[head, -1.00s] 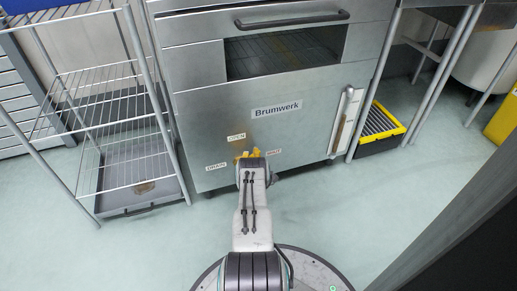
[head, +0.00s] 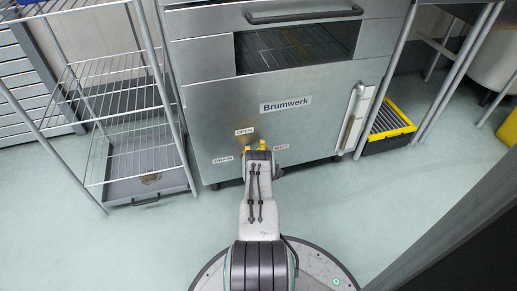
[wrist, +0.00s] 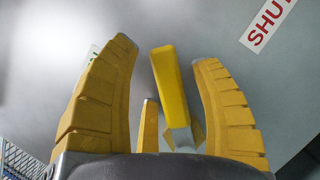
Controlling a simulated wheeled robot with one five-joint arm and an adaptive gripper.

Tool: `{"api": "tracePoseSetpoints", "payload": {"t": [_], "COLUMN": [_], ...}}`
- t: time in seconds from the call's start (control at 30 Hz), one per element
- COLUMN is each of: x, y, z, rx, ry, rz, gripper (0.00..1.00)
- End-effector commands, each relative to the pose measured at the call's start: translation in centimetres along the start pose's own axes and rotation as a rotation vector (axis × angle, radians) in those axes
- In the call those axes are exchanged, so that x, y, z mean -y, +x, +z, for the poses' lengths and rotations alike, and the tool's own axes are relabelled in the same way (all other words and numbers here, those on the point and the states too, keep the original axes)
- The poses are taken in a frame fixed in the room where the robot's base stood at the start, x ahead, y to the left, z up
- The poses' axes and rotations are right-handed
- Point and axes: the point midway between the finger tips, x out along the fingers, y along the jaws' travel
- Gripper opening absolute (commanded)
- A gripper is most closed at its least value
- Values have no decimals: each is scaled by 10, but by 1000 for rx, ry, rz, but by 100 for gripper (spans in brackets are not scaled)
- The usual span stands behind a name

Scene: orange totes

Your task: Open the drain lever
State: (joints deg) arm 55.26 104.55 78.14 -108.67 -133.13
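The yellow drain lever (wrist: 172,85) shows in the wrist view as a straight bar standing out from the grey steel front. The lever is nearer the right finger, and I see a gap on the left. I cannot tell whether the right finger touches it. In the head view my gripper (head: 257,147) is at the lower front of the cabinet and mostly hides the lever. The labels OPEN (head: 244,131), DRAIN (head: 223,159) and SHUT (head: 281,147) surround it.
The Brumwerk cabinet (head: 330,112) has a vertical handle (head: 351,118) at right. A wire rack (head: 110,118) with a grey tray (head: 148,178) stands left. A black and yellow tote (head: 387,127) is on the floor at right. The pale floor in front is clear.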

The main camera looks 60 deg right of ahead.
Motion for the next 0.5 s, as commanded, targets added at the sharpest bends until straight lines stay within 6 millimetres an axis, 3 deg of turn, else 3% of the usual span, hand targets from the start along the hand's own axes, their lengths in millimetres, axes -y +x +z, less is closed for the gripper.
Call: {"api": "tracePoseSetpoints", "payload": {"t": [0.3,0.5], "x": [0,-10], "y": [0,4], "z": [1,11], "rx": [0,1], "ry": [-1,-1], "rz": [-3,-2], "gripper": [60,60]}}
